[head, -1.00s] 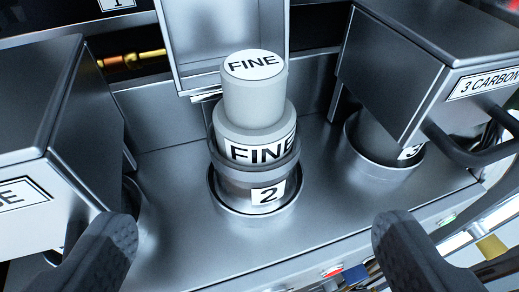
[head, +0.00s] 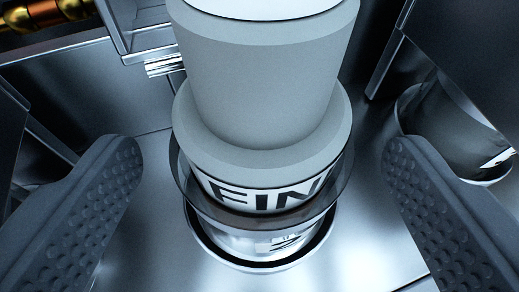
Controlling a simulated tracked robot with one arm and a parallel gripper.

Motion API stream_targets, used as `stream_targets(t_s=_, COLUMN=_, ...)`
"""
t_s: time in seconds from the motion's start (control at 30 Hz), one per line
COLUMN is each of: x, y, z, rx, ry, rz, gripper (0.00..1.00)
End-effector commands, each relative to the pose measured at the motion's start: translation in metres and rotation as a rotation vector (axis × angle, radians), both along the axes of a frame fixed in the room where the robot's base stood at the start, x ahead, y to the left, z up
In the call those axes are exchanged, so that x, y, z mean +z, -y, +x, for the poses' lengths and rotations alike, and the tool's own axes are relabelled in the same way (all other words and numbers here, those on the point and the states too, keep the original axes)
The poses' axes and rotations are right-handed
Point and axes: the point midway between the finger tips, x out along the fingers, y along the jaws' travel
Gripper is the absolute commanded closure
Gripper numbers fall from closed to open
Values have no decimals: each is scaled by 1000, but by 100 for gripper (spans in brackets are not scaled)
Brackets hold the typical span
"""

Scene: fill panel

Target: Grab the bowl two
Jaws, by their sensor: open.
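Bowl two (head: 235,242) is a shiny metal bowl with a dark rim, seated in a round recess of the steel panel. Its number label is partly blurred and in shadow. A grey stepped canister (head: 265,90) labelled FINE stands upright in the bowl and hides its inside. My gripper (head: 262,175) is open, with one dark studded finger on each side of the bowl and canister. Gaps show between both fingers and the bowl, so nothing is held.
Another metal bowl (head: 450,120) stands at the right, close to my right finger. A metal bracket (head: 140,30) and brass fittings (head: 40,12) are behind at the upper left.

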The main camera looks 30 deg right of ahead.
Motion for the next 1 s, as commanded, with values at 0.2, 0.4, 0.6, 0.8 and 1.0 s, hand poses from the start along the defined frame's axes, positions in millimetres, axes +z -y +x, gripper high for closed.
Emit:
stream_targets(t_s=0.2, x=-8, y=11, z=18, rx=0, ry=0, rz=0, gripper=19)
stream_targets(t_s=0.4, x=-11, y=14, z=23, rx=0, ry=1, rz=-1, gripper=19)
stream_targets(t_s=0.6, x=-11, y=13, z=23, rx=1, ry=1, rz=0, gripper=36)
stream_targets(t_s=0.8, x=-11, y=13, z=23, rx=1, ry=1, rz=0, gripper=70)
stream_targets(t_s=1.0, x=-10, y=12, z=24, rx=2, ry=2, rz=-1, gripper=70)
